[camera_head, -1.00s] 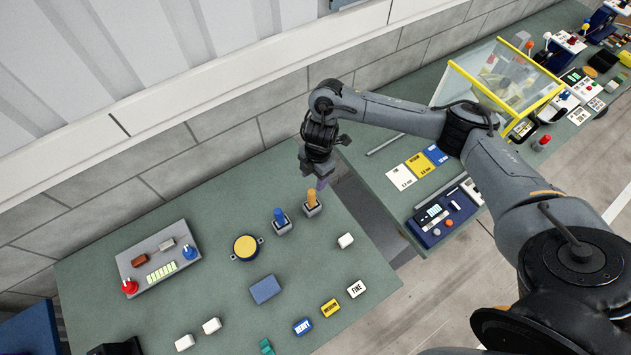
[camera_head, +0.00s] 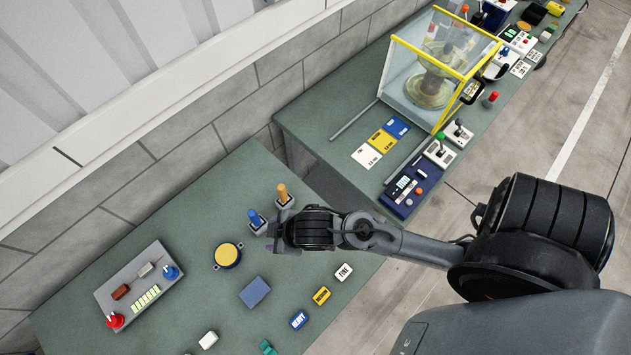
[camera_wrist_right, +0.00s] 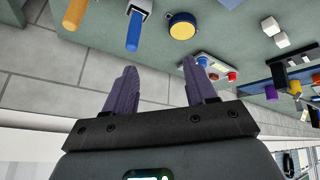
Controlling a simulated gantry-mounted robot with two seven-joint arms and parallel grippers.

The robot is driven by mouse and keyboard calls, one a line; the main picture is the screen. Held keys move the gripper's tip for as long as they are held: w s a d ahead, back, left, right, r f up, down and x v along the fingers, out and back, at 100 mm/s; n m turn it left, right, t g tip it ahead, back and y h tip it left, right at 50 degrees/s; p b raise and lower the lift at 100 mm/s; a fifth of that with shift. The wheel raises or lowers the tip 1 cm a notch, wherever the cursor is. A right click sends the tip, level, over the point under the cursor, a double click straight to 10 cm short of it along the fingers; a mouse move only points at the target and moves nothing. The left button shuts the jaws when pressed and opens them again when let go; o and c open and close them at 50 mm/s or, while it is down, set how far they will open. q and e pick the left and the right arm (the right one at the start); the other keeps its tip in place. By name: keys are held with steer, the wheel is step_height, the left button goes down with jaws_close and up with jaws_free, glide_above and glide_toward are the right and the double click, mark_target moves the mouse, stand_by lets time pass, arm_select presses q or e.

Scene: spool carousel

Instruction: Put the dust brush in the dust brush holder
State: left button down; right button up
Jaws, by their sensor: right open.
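Two upright handled tools, one blue (camera_head: 255,217) and one orange (camera_head: 283,192), stand in small grey square holders at the back of the near bench. I cannot tell which is the dust brush; the bristles are not visible. My right gripper (camera_head: 272,238) is just in front of the blue tool, with the arm coming in from the right. In the right wrist view my right gripper (camera_wrist_right: 159,66) is open with nothing between its fingers. The blue handle (camera_wrist_right: 133,32) is beyond the left fingertip, and the orange handle (camera_wrist_right: 75,12) is further left. My left gripper is not in view.
A yellow-topped round container (camera_head: 228,255), a blue block (camera_head: 255,291) and a grey panel with red and blue knobs (camera_head: 139,285) are on the bench. Labelled blocks (camera_head: 321,295) lie along the front. A gap separates the second bench, with its clear yellow-edged case (camera_head: 437,70).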

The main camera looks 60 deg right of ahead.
steer(key=s+d+m+g+h, duration=0.1)
steer(key=s+d+m, duration=0.3)
steer(key=s, duration=0.5)
steer(key=d+g, duration=0.1)
steer(key=d, duration=0.1)
steer(key=shift+d+f+g, duration=0.3)
steer(key=shift+d, duration=0.1)
step_height(320, 180, up, 3)
steer(key=p, duration=0.3)
steer(key=shift+r, duration=0.15)
